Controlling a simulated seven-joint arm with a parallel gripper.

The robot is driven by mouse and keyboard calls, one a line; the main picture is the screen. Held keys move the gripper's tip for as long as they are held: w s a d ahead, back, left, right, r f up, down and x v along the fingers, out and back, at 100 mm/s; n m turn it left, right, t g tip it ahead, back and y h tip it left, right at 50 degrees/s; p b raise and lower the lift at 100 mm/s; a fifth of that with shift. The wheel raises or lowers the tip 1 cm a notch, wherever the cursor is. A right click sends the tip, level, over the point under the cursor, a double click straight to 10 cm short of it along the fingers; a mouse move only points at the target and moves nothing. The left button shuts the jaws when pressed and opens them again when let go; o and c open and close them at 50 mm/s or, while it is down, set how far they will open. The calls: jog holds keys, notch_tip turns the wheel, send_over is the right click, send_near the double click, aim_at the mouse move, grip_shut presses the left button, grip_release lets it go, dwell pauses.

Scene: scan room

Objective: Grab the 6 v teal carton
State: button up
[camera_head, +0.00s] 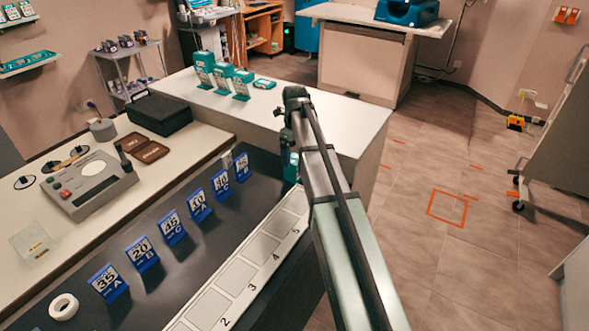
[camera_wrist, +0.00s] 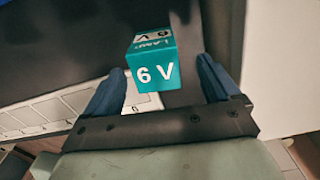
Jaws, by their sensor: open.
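The teal carton (camera_wrist: 154,72) marked "6 V" shows in the wrist view, between the two blue fingers of my gripper (camera_wrist: 161,65). The fingers are open, with a visible gap on each side of the carton. A teal patch (camera_head: 291,168), probably the same carton, shows in the head view beside my arm, at the far end of the dark surface. My arm hides most of it, and the fingers cannot be made out there.
Blue numbered cards (camera_head: 173,228) stand in a row on the dark surface (camera_head: 190,262). A white strip (camera_head: 237,275) with numbered cells runs along its right edge. Other teal cartons (camera_head: 222,77) stand on the white counter (camera_head: 180,87) behind. A grey device (camera_head: 90,183) sits at left.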

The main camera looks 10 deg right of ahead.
aim_at(295, 159)
jog(key=shift+s+a+f, duration=0.1)
jog(key=shift+s+f, duration=0.05)
jog(key=shift+f, duration=1.05)
jog(key=shift+s+a+f, duration=0.1)
jog(key=shift+f, duration=1.05)
jog(key=shift+d, duration=0.1)
jog(key=c, duration=1)
jog(key=shift+c, duration=0.2)
jog(key=shift+r, duration=0.15)
